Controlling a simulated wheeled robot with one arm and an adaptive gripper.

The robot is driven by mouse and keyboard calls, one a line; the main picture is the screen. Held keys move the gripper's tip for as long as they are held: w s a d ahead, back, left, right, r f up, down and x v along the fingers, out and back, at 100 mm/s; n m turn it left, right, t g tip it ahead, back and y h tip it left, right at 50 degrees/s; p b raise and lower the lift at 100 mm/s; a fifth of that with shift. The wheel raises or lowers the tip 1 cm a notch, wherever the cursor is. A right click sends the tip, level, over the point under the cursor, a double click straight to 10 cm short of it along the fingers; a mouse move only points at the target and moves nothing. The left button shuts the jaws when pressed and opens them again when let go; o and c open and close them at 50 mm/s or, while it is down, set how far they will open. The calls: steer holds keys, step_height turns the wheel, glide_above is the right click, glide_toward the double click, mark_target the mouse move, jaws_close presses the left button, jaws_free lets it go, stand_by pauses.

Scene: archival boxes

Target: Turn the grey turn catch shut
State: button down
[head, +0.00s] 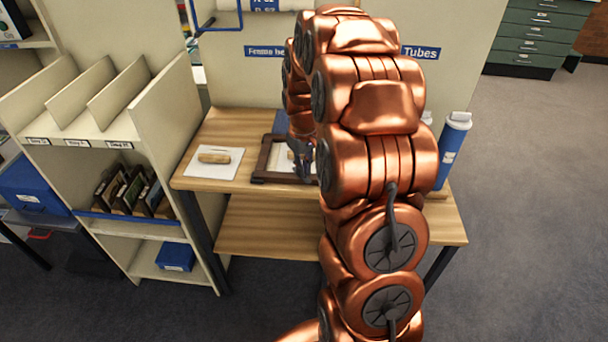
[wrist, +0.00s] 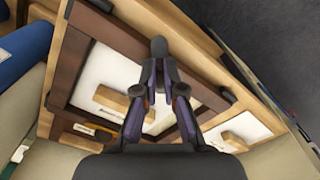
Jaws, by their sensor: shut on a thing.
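A dark brown wooden frame (head: 262,160) with a pale panel inside lies on the wooden table. It fills much of the wrist view (wrist: 72,65). My gripper (head: 301,152) is over the frame, partly hidden by my arm in the head view. In the wrist view my gripper (wrist: 158,72) has its fingertips closed together on a small grey piece (wrist: 158,47), which appears to be the grey turn catch at the frame's edge. The fingers cover part of it, so its exact angle cannot be told.
A white sheet with a wooden block (head: 213,157) lies left of the frame. A blue tube (head: 452,148) stands at the table's right end. A cream shelf unit (head: 160,110) stands close on the left. Grey floor is clear on the right.

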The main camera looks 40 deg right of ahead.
steer(key=m+b, duration=0.2)
steer(key=m, duration=0.2)
steer(key=shift+w+a+m, duration=0.1)
steer(key=shift+m, duration=0.2)
steer(key=shift+a+m+b, duration=0.1)
steer(key=shift+m+b, duration=0.65)
steer(key=shift+m, duration=0.85)
steer(key=c, duration=1.3)
jaws_free()
steer(key=shift+r, duration=0.1)
steer(key=shift+r, duration=5.95)
